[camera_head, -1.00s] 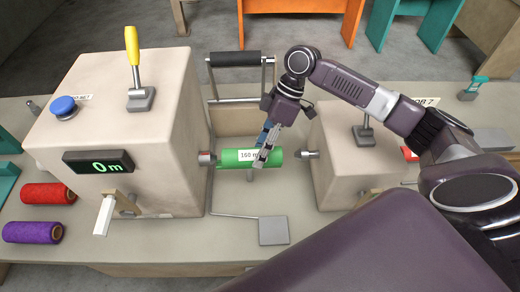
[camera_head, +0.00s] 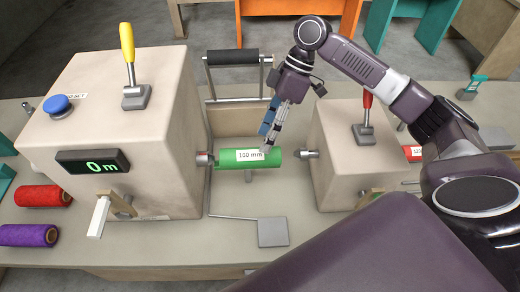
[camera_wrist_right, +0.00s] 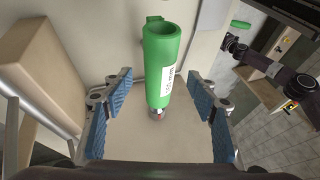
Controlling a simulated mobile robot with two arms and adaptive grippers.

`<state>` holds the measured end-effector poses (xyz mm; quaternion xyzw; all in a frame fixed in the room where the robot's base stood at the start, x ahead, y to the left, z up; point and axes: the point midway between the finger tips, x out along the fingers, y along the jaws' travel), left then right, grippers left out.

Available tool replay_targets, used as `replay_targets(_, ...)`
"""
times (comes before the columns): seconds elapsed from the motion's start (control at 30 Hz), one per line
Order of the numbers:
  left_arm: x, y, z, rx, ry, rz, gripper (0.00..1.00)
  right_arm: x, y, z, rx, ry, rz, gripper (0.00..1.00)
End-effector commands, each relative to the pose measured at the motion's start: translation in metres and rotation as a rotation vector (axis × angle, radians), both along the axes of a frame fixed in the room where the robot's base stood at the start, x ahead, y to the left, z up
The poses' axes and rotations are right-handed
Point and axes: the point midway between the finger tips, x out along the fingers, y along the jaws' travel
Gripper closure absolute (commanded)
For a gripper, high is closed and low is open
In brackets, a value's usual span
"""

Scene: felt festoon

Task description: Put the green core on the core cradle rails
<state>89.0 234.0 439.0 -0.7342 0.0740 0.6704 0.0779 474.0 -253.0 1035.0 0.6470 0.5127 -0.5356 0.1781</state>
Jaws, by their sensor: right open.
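The green core (camera_head: 228,158), with a white "160 mm" label, lies level between the left spindle (camera_head: 205,158) and the right spindle (camera_head: 306,154). Its right end is apart from the right spindle; I cannot tell whether its left end touches the other. Rails beneath it are not clearly visible. My right gripper (camera_head: 273,128) is open above and behind the core's right part. In the right wrist view, the core (camera_wrist_right: 157,65) shows between and beyond the open blue-padded fingers, clear of both. My left gripper does not show.
Large beige housings (camera_head: 105,140) flank the core on the left and right (camera_head: 335,165). A black-topped handle frame (camera_head: 232,58) stands behind it. A grey plate (camera_head: 272,232) lies in front. Red (camera_head: 43,196) and purple (camera_head: 28,235) rolls lie at the left.

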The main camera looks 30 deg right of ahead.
Motion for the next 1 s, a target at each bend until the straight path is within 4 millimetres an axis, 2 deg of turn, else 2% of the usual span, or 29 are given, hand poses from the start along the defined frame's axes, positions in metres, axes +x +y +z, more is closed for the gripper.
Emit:
replay_targets(0.2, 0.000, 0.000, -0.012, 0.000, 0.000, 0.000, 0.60, 0.005, -0.020, 0.036, 0.000, -0.003, -0.003, 0.47)
replay_targets(0.37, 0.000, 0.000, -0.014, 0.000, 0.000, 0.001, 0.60, 0.006, -0.028, 0.052, 0.001, 0.000, -0.001, 0.47)
replay_targets(1.0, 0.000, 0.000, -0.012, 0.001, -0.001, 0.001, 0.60, 0.006, -0.030, 0.058, 0.000, 0.001, -0.001, 0.47)
